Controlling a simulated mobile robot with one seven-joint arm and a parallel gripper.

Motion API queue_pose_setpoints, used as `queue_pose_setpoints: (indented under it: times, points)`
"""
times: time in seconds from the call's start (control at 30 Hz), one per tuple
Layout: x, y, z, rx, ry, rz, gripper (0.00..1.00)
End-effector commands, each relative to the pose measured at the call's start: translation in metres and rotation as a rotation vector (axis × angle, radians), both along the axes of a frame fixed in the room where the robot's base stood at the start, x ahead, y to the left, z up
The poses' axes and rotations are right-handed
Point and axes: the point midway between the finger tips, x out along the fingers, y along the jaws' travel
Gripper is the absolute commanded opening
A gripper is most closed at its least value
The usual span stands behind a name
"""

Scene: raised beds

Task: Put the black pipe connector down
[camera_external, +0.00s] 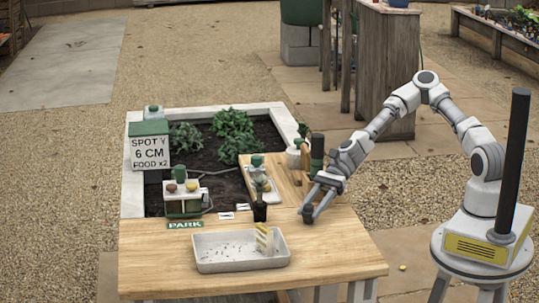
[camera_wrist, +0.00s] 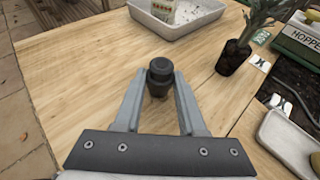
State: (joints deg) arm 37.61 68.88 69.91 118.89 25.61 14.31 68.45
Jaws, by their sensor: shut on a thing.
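The black pipe connector (camera_wrist: 159,76) is a short, dark, round piece with a narrower top. In the wrist view it sits between the tips of my gripper (camera_wrist: 158,92), which is shut on it. In the external view my gripper (camera_external: 318,200) reaches down over the wooden table, with the dark connector (camera_external: 308,214) at its tips. The connector is at or just above the tabletop (camera_external: 340,255); I cannot tell whether it touches the wood. Its lower part is partly hidden by the fingers in the wrist view.
The table's front right is clear.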

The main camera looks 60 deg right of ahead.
Motion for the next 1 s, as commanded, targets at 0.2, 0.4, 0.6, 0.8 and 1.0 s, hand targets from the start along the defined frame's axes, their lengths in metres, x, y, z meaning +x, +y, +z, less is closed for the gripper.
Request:
queue_pose_setpoints:
  times: [0.2, 0.4, 0.6, 0.8, 1.0]
  points:
    - [0.0, 0.0, -0.003, 0.0, 0.0, 0.0, 0.43]
    - [0.0, 0.0, -0.003, 0.0, 0.0, 0.0, 0.7]
    - [0.0, 0.0, -0.003, 0.0, 0.0, 0.0, 0.7]
    - [0.001, -0.011, 0.007, -0.001, 0.001, -0.003, 0.7]
    - [0.001, -0.05, 0.024, -0.003, 0.0, -0.007, 0.7]
